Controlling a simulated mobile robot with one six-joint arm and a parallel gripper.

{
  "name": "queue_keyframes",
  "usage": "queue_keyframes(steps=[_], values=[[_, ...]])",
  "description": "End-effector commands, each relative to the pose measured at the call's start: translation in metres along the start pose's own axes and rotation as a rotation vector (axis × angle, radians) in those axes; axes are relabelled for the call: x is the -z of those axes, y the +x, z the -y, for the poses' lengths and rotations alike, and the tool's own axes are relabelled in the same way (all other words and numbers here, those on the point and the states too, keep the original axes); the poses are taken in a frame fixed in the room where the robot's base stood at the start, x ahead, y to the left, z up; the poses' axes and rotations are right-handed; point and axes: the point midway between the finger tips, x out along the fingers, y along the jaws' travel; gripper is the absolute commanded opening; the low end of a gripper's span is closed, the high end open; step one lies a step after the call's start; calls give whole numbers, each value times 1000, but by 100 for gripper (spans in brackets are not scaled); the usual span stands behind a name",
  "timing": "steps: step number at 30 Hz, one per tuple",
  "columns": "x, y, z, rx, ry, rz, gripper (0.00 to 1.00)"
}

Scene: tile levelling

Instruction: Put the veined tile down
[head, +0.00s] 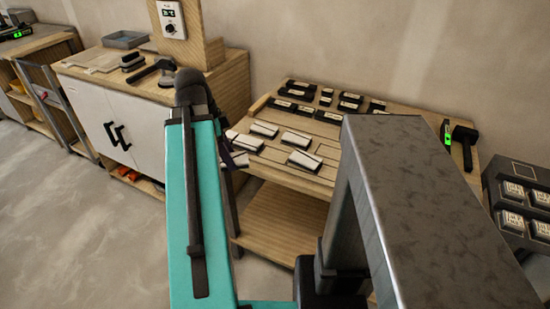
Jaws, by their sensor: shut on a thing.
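My gripper (229,152) is mostly hidden behind my teal arm link; only a dark part shows at the left edge of the wooden work table (265,225). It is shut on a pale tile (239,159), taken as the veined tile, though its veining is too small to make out. I cannot tell whether this tile touches the table. Several pale tiles lie on the table to the right of the gripper, among them one at the front (304,161) and one farther back (265,129).
Several dark blocks with pale labels (296,93) stand along the table's back. A black mallet (464,145) and a green-lit tool (447,133) lie at its right end. A white cabinet (90,115) stands left. A dark rack (520,190) with boxes stands far right.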

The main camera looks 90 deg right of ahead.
Motion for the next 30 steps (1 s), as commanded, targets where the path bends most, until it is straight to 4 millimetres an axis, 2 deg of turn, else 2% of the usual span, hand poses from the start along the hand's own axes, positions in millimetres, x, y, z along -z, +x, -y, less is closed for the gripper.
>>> queue_keyframes(steps=[1,9,18,24,30], values=[[13,7,-3,-13,50,0,19],[72,29,-24,-83,303,0,19],[126,50,-53,-154,553,0,19],[142,55,-64,-175,632,0,19],[144,55,-65,-179,644,0,19]])
